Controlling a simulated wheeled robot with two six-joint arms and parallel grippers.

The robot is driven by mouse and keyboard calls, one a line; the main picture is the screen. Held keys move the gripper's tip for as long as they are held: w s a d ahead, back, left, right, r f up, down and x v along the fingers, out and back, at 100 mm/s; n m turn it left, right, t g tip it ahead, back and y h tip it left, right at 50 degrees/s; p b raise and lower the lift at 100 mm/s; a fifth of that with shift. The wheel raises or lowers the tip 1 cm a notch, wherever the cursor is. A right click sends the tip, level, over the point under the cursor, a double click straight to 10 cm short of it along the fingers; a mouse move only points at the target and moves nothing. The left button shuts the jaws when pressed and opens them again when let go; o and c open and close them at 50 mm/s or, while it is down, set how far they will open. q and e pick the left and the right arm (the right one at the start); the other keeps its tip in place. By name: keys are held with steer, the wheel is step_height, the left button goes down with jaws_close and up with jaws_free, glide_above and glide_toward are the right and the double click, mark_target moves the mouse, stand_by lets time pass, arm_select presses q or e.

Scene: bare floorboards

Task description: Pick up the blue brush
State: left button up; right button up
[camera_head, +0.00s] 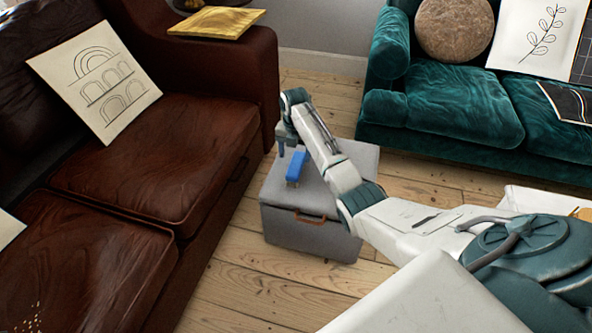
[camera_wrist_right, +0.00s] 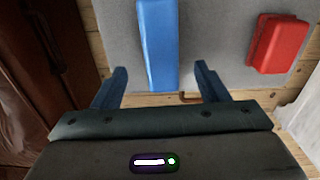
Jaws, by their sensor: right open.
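The blue brush (camera_head: 296,167) lies on top of a grey box-shaped ottoman (camera_head: 290,227) between the two sofas. In the right wrist view the blue brush (camera_wrist_right: 158,45) runs up and down the picture, between the lines of the two open fingers of my right gripper (camera_wrist_right: 160,82). The fingers are apart from the brush, with a gap on each side. My left gripper is not in view.
A red block-like object (camera_wrist_right: 277,43) lies on the ottoman beside the brush; my arm hides it in the head view. A brown leather sofa (camera_head: 160,150) stands at left, a teal sofa (camera_head: 460,105) at back right. Floorboards (camera_head: 245,290) are bare in front.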

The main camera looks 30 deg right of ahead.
mark_target(295, 165)
step_height(295, 165, down, 7)
steer(key=b, duration=0.2)
steer(key=shift+s+f+b, duration=0.15)
steer(key=shift+b, duration=0.2)
steer(key=c, duration=1.1)
